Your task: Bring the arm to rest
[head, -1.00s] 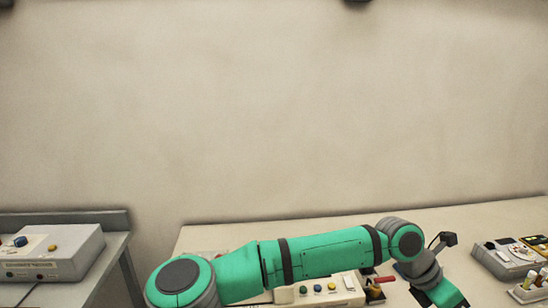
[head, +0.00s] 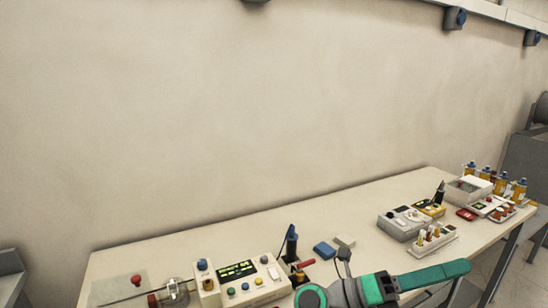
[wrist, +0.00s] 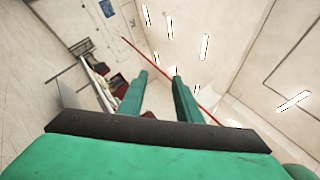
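My gripper (wrist: 161,76) shows in the wrist view with its two green fingers apart. Nothing is between the fingers; a wall and ceiling lights lie beyond them. In the head view my arm reaches in at the bottom, low over the front of the bench (head: 190,240), with its green end part pointing right. Much of the arm is cut off by the lower picture edge.
Bare bench top lies along the wall.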

